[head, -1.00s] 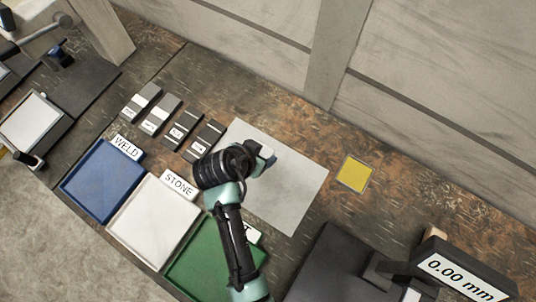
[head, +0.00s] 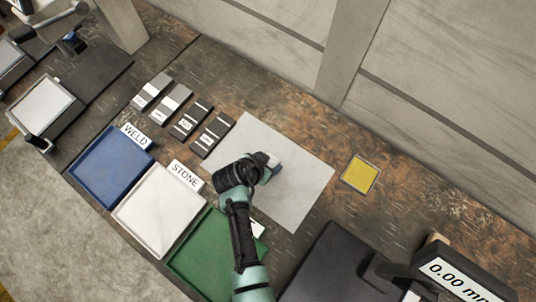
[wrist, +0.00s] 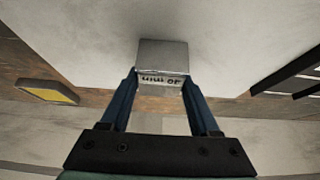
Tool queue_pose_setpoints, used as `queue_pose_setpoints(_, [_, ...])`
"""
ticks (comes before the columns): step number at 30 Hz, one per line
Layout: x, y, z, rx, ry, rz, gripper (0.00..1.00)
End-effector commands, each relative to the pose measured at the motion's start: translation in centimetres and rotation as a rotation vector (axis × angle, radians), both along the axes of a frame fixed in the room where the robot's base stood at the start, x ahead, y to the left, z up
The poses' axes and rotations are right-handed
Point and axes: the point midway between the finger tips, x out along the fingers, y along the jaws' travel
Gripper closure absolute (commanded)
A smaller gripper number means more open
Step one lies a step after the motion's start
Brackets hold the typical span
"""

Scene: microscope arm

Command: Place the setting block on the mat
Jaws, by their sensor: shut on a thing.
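The setting block (wrist: 162,57) is a small grey block with a white label ending in "mm", upside down in the wrist view. My gripper (wrist: 160,84) is shut on it, with one blue finger on each side. In the head view my gripper (head: 272,166) is over the middle of the mat (head: 300,205), a flat light grey sheet on the bench. My gripper mostly hides the block there. I cannot tell whether the block touches the mat or hangs just above it.
Several dark labelled blocks (head: 189,120) stand in a row left of the mat. Blue (head: 110,170), white (head: 155,215) and green (head: 205,255) trays lie at the front. A yellow square (head: 360,174) is to the right, and a 0.00 mm display (head: 455,282) stands at lower right.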

Motion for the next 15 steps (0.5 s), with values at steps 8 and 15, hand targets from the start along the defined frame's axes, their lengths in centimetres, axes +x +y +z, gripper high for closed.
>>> queue_pose_setpoints(8, [0.0,0.0,-0.31,0.0,0.0,0.0,0.36])
queue_pose_setpoints(15, [-0.02,0.01,-0.2,0.0,0.001,0.001,0.08])
